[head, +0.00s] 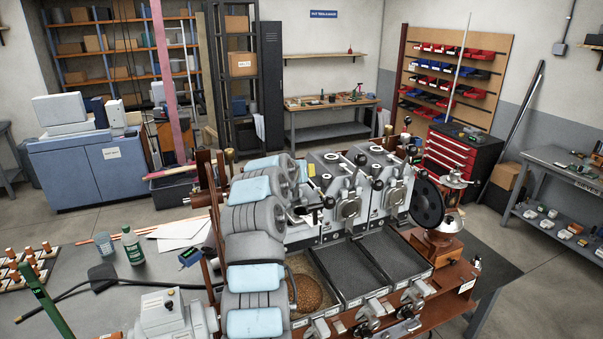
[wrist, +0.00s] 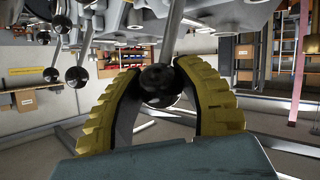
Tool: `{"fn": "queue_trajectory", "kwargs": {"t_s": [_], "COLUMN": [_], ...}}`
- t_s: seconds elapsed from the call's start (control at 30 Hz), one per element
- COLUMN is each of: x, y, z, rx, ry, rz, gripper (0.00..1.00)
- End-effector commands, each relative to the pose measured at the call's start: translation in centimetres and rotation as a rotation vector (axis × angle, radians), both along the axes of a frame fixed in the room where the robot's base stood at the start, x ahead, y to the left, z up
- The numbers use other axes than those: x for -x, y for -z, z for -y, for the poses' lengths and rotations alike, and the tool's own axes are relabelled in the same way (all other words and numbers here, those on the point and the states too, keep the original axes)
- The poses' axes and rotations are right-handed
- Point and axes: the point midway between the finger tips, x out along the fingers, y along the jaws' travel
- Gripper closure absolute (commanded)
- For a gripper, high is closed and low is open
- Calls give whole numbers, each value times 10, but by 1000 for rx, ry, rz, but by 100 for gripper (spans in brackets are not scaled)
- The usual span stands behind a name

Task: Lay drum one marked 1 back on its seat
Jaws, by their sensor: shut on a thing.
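The sample roaster (head: 349,235) stands on the bench in the head view, with grey drum units side by side. The unit fronts (head: 350,209) carry levers with dark ball knobs. I cannot read a 1 on any drum, and my arm hides part of the left end. In the wrist view my gripper (wrist: 160,80) has its yellow-padded fingers closed around a dark ball knob (wrist: 161,88) on a slanting metal rod. Where the rod joins the roaster is unclear. In the head view my gripper (head: 311,212) is small and dark before the left unit.
Below the units, the left tray holds brown beans (head: 308,292); two dark mesh trays (head: 352,270) beside it look empty. A round black disc (head: 427,203) stands at the right end. A green bottle (head: 132,246) and a cup (head: 104,244) stand on the bench left of my arm.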

Motion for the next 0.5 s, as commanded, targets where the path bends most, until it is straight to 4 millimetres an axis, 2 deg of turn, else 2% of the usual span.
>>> {"fn": "queue_trajectory", "kwargs": {"t_s": [0.07, 0.1, 0.2, 0.5], "x": [-1, -1, -1, 0], "y": [-1, -1, -1, 0], "z": [-6, -6, -5, -2], "rx": [-3, -3, -3, -1], "ry": [-9, -9, -8, -4], "rz": [3, 3, 3, 2], "gripper": [100, 62, 33, 32]}}
